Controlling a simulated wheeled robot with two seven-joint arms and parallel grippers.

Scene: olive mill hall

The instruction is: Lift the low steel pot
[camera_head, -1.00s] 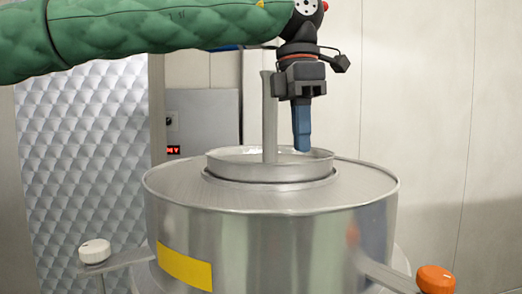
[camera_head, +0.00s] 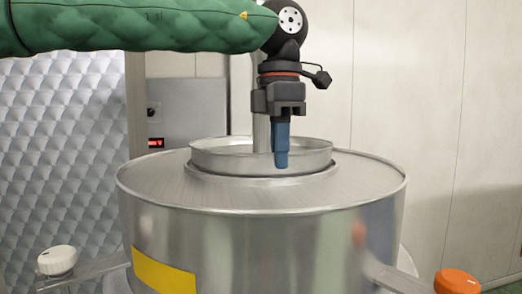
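The low steel pot (camera_head: 225,160) is a shallow round metal vessel with a thin rim. It sits on the flat top of a large steel drum (camera_head: 150,185). My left gripper (camera_head: 281,163) points straight down at the right half of the pot. Its blue finger overlaps the pot's near rim and wall in the picture. I cannot tell whether it touches the pot. The fingers line up from this side, so their gap is hidden. My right gripper is out of view.
A steel post (camera_head: 262,125) rises behind the finger, apparently from inside the pot. The drum carries a yellow label (camera_head: 163,272). A white knob (camera_head: 57,261) and an orange knob (camera_head: 457,282) stick out on side arms. A grey control box (camera_head: 195,110) stands behind.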

